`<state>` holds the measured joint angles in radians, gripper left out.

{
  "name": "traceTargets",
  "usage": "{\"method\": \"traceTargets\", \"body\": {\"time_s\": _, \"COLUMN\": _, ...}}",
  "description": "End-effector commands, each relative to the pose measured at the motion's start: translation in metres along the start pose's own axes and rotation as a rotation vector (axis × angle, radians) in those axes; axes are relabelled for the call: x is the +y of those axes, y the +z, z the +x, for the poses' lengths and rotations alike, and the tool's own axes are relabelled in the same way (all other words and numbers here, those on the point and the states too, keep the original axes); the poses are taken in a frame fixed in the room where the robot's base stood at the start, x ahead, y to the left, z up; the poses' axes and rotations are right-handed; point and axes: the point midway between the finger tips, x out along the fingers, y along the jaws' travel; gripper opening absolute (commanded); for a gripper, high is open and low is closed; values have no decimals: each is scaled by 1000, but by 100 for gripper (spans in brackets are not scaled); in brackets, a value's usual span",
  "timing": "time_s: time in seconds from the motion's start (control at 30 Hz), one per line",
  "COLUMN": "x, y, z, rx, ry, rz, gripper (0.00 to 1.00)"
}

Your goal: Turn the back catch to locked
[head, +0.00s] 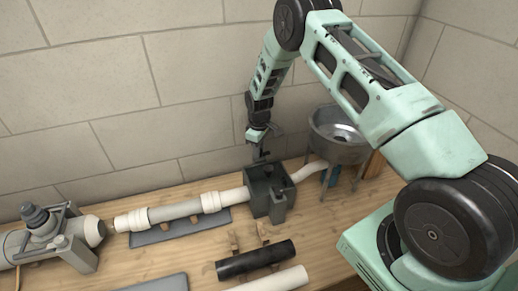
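A dark grey box-shaped fixture (260,205) stands on the wooden bench, with white pipe entering it on both sides. A small dark piece, apparently the back catch (266,155), shows at its rear upper edge. It is too small to tell which way it is turned. Another dark part (287,192) projects at the front right of the fixture. My gripper (259,150) points down just above the fixture's rear edge, close to the back catch. I cannot tell if it touches the catch, or if its fingers are open or shut.
A grey metal basin (340,135) stands on legs to the right. A white pipe (175,210) runs left from the fixture over a grey base plate. A grey clamp (75,245) is at far left. Black (255,260) and white (275,281) tubes lie in front. A block wall closes the back.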

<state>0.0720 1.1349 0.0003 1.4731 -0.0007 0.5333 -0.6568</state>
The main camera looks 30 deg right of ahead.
Motion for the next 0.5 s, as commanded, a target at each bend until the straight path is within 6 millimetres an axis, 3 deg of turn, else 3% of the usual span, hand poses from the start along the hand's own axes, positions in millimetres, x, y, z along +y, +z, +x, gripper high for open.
{"method": "traceTargets", "body": {"time_s": 0.27, "x": 0, "y": 0, "z": 1, "rx": 0, "ry": 0, "rz": 39, "gripper": 4}}
{"method": "traceTargets", "body": {"time_s": 0.5, "x": 0, "y": 0, "z": 3, "rx": 0, "ry": 1, "rz": 175, "gripper": 4}}
